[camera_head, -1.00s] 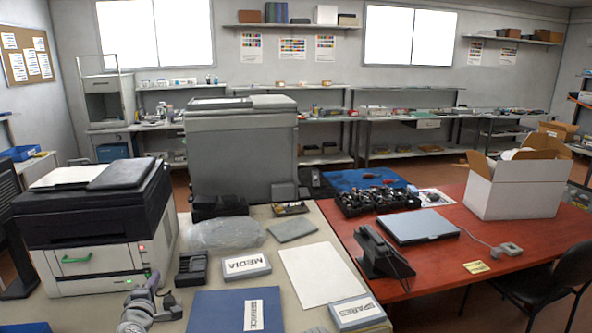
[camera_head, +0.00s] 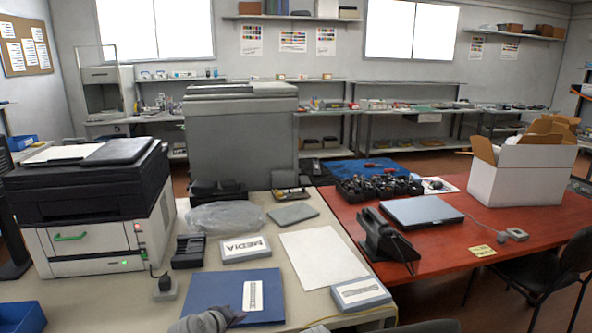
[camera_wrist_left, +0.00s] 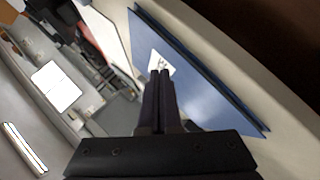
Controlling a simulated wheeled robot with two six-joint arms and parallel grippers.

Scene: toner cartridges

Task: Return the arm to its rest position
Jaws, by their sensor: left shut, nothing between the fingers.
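My left arm comes in at the bottom edge of the head view, and only a small grey part of it with the left gripper (camera_head: 236,317) shows over the near edge of the blue folder (camera_head: 212,293). In the left wrist view the two dark fingers (camera_wrist_left: 160,76) are together with nothing between them. They lie in front of the blue folder and its white label (camera_wrist_left: 158,62). The right gripper is not in view.
A printer (camera_head: 92,216) with a green-handled drawer stands at the left of the beige table. A MEDIA box (camera_head: 245,249), a SPARES box (camera_head: 360,293), a black holder (camera_head: 188,251) and a white sheet (camera_head: 323,256) lie nearby. A blue bin (camera_head: 22,317) is at bottom left.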

